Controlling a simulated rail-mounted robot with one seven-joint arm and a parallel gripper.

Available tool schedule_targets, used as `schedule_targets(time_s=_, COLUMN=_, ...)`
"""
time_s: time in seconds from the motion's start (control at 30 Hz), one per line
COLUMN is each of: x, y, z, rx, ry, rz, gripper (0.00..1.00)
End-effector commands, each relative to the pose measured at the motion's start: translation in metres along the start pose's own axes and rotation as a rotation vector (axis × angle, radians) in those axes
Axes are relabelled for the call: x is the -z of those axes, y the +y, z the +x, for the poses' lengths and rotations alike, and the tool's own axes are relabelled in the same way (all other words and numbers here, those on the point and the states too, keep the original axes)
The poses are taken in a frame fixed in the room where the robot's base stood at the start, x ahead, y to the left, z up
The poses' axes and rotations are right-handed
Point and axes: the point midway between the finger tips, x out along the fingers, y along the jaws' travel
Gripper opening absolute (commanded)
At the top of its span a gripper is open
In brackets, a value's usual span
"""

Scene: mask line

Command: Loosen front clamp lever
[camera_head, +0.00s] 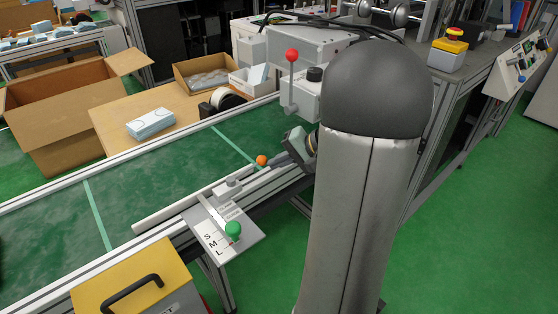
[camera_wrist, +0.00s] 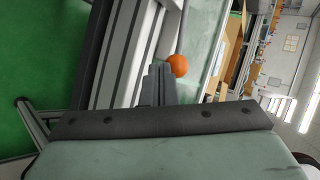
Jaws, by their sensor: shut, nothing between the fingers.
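An orange ball knob (camera_head: 262,160), seemingly the end of a clamp lever, sits at the conveyor's near side rail. In the wrist view the orange knob (camera_wrist: 179,65) shows just beyond and right of my fingertips. The lever's shaft is hidden or too small to make out. My gripper (camera_head: 280,159) is shut and empty, with its tips close to the knob; I cannot tell whether they touch. In the wrist view my gripper (camera_wrist: 160,70) shows its fingers together, pointing toward the rail.
A plate marked S, M, L (camera_head: 212,240) with a green knob (camera_head: 233,230) juts from the rail. A red-ball lever (camera_head: 291,56) stands behind. A yellow box with a black handle (camera_head: 100,282) is in front. The green conveyor belt (camera_head: 140,172) lies beyond the rail.

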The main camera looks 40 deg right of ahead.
Motion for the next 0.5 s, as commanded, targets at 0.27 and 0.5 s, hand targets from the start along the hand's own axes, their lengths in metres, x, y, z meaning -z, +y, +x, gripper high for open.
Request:
schedule_targets(time_s=0.27, x=-0.009, y=0.004, z=-0.004, rx=0.0, ry=0.002, rz=0.0, gripper=0.0)
schedule_targets(time_s=0.5, x=-0.013, y=0.023, z=-0.016, rx=-0.001, ry=-0.001, rz=-0.003, gripper=0.0)
